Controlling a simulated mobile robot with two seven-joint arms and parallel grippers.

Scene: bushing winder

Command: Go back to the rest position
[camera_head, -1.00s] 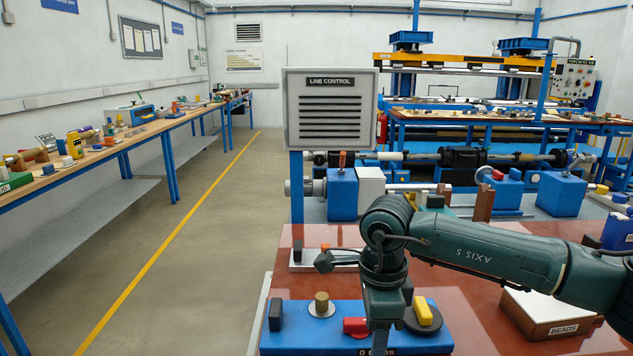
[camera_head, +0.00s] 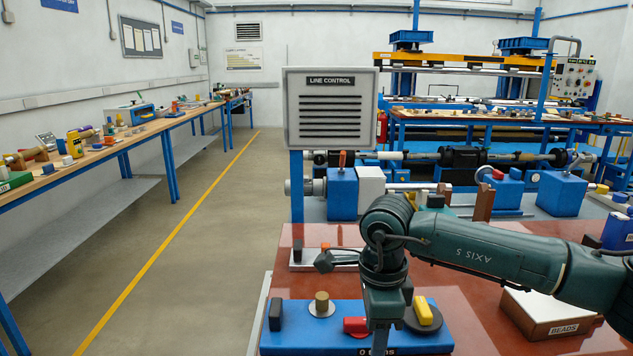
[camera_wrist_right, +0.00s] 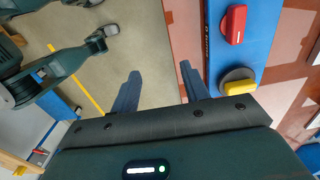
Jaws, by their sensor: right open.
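My right arm (camera_head: 490,255) reaches in from the right in the head view, its wrist (camera_head: 383,285) bent down over the blue tray (camera_head: 285,343). My left arm is not in the head view.
A beads box (camera_head: 548,310) sits right on the red-brown table (camera_head: 470,320). A line control panel (camera_head: 331,108) stands behind. Open floor (camera_head: 200,250) lies left.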

